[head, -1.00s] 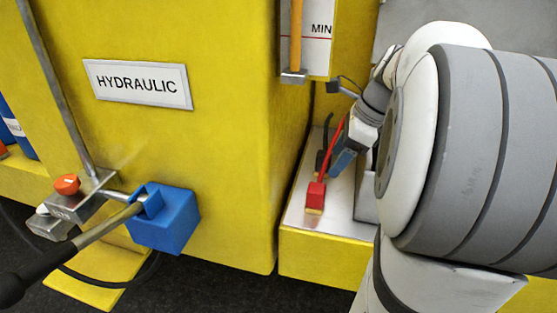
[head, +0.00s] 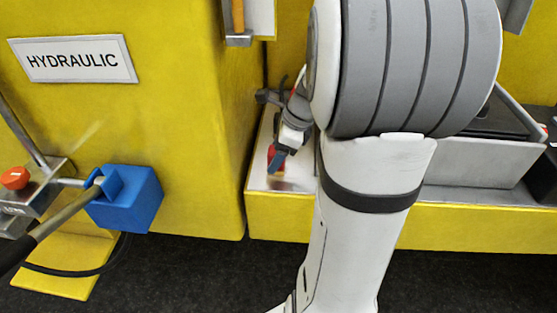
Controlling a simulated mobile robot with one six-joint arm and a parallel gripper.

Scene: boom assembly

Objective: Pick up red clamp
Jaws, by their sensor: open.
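The red clamp (head: 281,168) stands on the pale metal plate (head: 259,180) on the yellow ledge, beside the yellow cabinet. Only parts of its red body show; my gripper covers the rest.
The yellow cabinet with a HYDRAULIC label (head: 73,59) rises close to the left of my gripper. A blue block (head: 127,199) on a lever stands farther left. A grey open box (head: 470,172) sits on the ledge behind my arm.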

